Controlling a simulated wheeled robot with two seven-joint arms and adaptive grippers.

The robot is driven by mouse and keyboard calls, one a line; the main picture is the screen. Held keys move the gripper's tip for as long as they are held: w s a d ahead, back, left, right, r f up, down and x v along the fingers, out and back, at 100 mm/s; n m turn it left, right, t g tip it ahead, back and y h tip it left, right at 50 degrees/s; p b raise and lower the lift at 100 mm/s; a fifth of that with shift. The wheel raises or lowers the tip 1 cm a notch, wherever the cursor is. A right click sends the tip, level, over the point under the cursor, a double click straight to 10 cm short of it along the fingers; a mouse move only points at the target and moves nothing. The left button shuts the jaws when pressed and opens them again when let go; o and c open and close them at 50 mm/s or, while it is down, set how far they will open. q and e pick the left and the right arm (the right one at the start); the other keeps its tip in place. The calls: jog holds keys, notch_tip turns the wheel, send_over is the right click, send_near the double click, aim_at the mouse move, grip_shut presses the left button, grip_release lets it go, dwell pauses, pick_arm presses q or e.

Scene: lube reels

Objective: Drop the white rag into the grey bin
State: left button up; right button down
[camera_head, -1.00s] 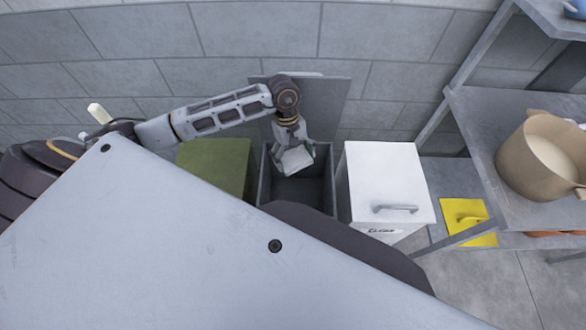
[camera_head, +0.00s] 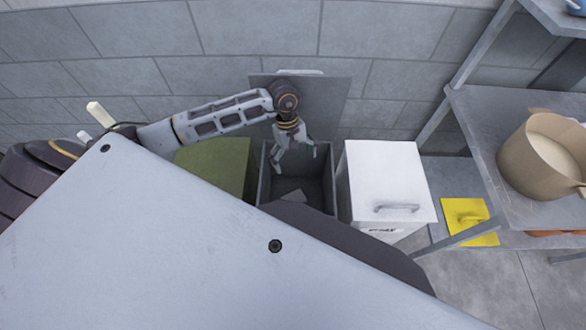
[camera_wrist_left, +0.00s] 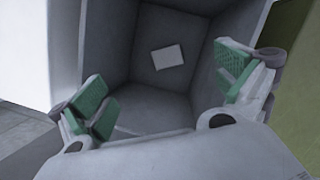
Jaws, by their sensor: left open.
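The white rag (camera_head: 291,196) lies inside the open grey bin (camera_head: 327,186), low down on its floor. In the left wrist view the rag (camera_wrist_left: 168,57) is a small pale flat rectangle, apart from the fingers. My left gripper (camera_head: 296,151) is open and empty above the bin's opening. Its two green-padded fingers (camera_wrist_left: 165,95) are spread wide in the left wrist view. The bin's lid (camera_head: 330,100) stands raised at the back against the wall. The bin's near part is hidden behind my own body. My right gripper is not in view.
A green bin (camera_head: 213,163) stands left of the grey bin, and a white bin (camera_head: 388,180) with a closed lid stands right. Further right is a metal shelf (camera_head: 480,130) holding a beige pot (camera_head: 540,160). A yellow lidded item (camera_head: 466,212) sits below it.

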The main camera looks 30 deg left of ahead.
pick_arm(q)
notch_tip(320, 180, up, 10)
dwell(0.9)
jog(key=shift+s, duration=0.15)
dwell(0.8)
